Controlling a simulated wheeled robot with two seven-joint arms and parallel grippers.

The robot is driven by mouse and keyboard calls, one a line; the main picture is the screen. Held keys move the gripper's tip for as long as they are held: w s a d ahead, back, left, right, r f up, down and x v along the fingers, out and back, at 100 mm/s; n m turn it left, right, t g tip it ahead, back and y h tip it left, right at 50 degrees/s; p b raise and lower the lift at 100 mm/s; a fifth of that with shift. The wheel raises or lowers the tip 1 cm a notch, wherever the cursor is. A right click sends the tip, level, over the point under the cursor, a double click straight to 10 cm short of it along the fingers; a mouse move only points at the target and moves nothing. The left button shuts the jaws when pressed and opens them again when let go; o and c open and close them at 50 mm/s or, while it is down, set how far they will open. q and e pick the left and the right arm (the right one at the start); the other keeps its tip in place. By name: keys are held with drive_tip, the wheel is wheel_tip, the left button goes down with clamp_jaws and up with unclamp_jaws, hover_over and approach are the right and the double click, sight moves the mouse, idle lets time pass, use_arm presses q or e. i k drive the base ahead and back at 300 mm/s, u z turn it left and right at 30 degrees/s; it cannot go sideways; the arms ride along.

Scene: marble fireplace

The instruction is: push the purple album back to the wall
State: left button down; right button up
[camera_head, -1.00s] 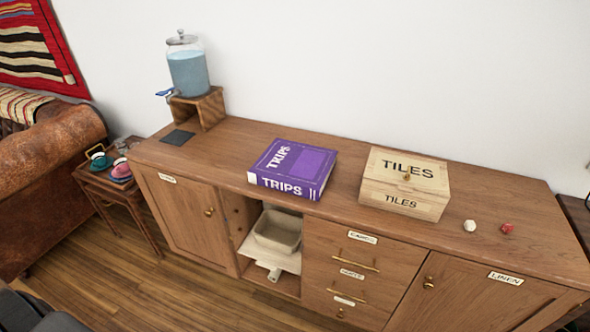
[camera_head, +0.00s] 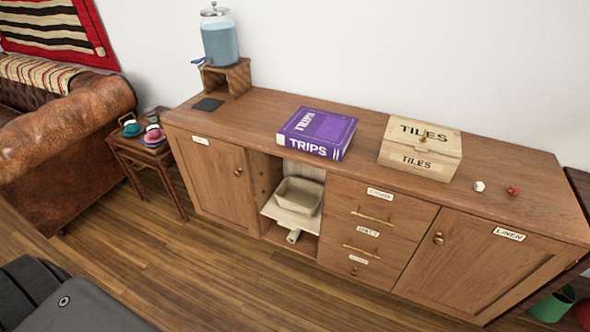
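The purple album (camera_head: 318,132), with TRIPS on its spine, lies flat on top of the wooden sideboard (camera_head: 262,112). Its spine faces the front and sits close to the front edge. A strip of bare sideboard top lies between the album and the white wall (camera_head: 330,50) behind. Neither of my grippers is in view.
A wooden TILES box (camera_head: 420,150) stands right of the album, with a white lump (camera_head: 479,186) and a red lump (camera_head: 513,191) farther right. A drink dispenser (camera_head: 220,42) on a wooden stand (camera_head: 238,78) and a dark mat (camera_head: 207,104) are at the left end.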

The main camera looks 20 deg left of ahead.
sight(320, 132)
drive_tip(key=k, duration=0.9)
drive_tip(key=z, duration=0.55)
drive_tip(key=i, duration=0.85)
drive_tip(key=z, duration=0.5)
drive_tip(key=i, duration=0.9)
drive_tip(key=u, duration=0.95)
drive_tip(key=i, duration=0.7)
drive_tip(key=u, duration=0.65)
